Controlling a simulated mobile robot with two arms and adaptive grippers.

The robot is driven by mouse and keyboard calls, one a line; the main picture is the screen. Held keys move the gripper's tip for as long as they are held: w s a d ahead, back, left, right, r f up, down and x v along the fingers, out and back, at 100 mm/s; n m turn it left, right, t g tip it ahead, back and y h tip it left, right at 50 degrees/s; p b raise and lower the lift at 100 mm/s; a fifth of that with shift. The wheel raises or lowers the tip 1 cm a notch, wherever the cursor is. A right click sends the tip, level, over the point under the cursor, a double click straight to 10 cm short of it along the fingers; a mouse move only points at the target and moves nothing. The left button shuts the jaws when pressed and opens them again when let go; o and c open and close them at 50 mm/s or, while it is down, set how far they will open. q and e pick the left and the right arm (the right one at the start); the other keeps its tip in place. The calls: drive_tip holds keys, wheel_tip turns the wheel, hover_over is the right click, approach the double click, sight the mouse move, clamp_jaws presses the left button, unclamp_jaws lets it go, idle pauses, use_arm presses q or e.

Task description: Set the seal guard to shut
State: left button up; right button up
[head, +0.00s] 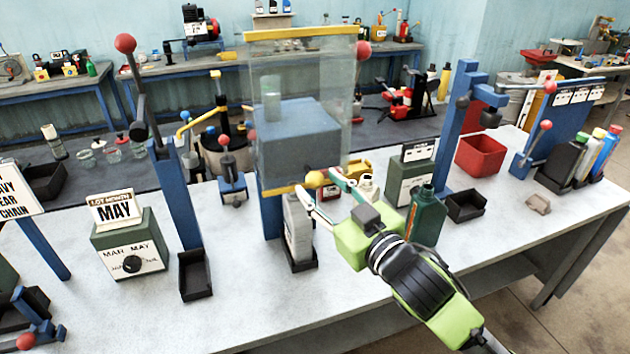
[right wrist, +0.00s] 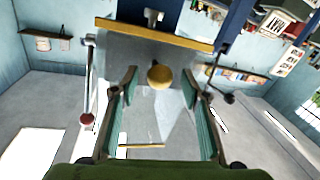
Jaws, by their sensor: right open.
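The seal guard (head: 300,110) is a clear upright panel with a yellow bar (head: 300,33) along its top and another along its bottom. It stands in front of a blue-grey block at the middle station. A round yellow knob (head: 315,180) sits at its lower bar, level with the top of a grey bottle (head: 298,228). My right gripper (head: 319,182) is open, its fingers on either side of the knob. In the right wrist view the knob (right wrist: 159,77) lies between the spread green-padded fingers (right wrist: 160,80), with gaps on both sides. My left gripper is not in view.
A dark green bottle (head: 427,217) stands just right of my right gripper. A dial box marked MAY (head: 131,245) and a blue post with a red-knobbed lever (head: 125,43) are at left. A red bin (head: 481,155) is at right.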

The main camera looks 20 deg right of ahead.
drive_tip(key=shift+p+x, duration=0.3)
drive_tip(key=shift+x, duration=1.15)
clamp_jaws()
wheel_tip(320, 180, down, 29)
drive_tip(key=b, duration=1.7)
drive_tip(key=shift+a+f+b, duration=0.1)
drive_tip(key=shift+f+b, duration=0.2)
drive_tip(key=shift+f, duration=0.55)
drive_tip(key=shift+s+f, duration=0.1)
drive_tip(key=shift+c, duration=0.5)
unclamp_jaws()
drive_tip(key=shift+o, duration=0.5)
